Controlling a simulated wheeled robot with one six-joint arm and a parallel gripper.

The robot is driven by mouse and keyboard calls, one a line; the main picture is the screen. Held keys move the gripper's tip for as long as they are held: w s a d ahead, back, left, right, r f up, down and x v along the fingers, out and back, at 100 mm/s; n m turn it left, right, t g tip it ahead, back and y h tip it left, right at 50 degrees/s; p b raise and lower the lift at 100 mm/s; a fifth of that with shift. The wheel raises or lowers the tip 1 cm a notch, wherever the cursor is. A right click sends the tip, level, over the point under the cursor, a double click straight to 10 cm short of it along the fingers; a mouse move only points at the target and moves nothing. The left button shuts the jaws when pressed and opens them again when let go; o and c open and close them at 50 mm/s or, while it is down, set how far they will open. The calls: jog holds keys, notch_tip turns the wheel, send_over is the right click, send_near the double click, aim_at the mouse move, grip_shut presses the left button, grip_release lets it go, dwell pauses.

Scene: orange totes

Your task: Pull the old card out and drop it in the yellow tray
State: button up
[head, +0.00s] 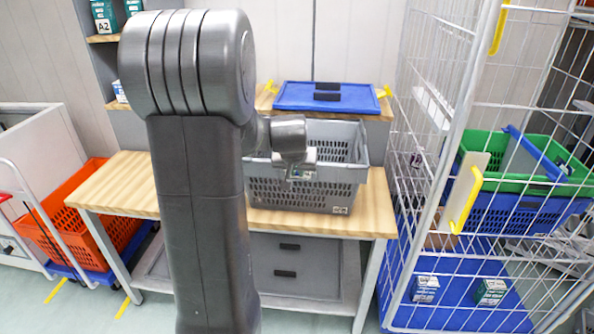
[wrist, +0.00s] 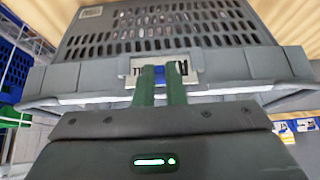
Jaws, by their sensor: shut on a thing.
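A grey crate (head: 345,192) with slotted walls stands on the wooden bench. In the wrist view its slotted wall and rim (wrist: 60,80) fill the upper part. A white card (wrist: 179,70) with dark print sits in the holder on the crate's wall. My gripper (wrist: 161,82) has its green fingers close together at the card, with a bit of blue between the tips. It is shut on the card, and the fingers cover part of the print. In the head view my gripper (head: 298,172) is small, at the crate's near side. I see no yellow tray.
The wooden bench (head: 120,183) has bare room left of the crate. A wire cage (head: 437,190) with green and blue crates stands at the right.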

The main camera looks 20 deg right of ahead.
notch_tip(320, 180, up, 6)
jog(key=p, duration=0.3)
jog(key=shift+s+a+p, duration=0.25)
jog(key=shift+s+p, duration=0.05)
dwell(0.4)
